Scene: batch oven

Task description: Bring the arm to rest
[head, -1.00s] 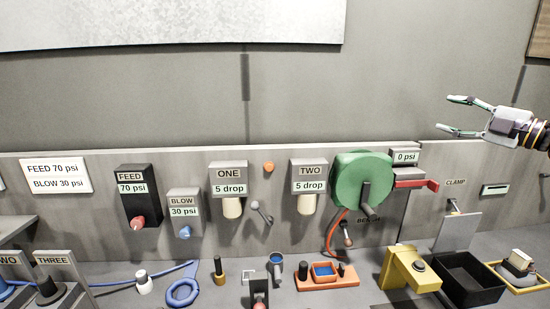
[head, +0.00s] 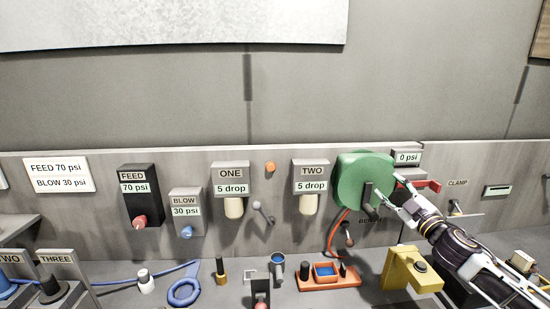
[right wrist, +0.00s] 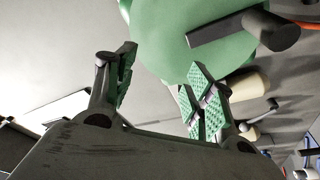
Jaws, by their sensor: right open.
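My right arm reaches in from the lower right of the head view. Its gripper (head: 392,192) is in front of the right side of the green round hose reel (head: 358,168), by the reel's dark handle. In the right wrist view the two green-padded fingers (right wrist: 162,82) are spread apart with nothing between them. The green reel (right wrist: 185,35) and its dark handle (right wrist: 225,32) lie beyond the fingertips. I cannot tell whether a finger touches the reel. My left gripper is not in view.
A red lever (head: 432,186) and a "0 psi" box (head: 407,157) are close to the gripper. A yellow block (head: 402,268) stands below the arm. The arm hides much of the black bin. The "TWO" dispenser (head: 310,176) is left of the reel.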

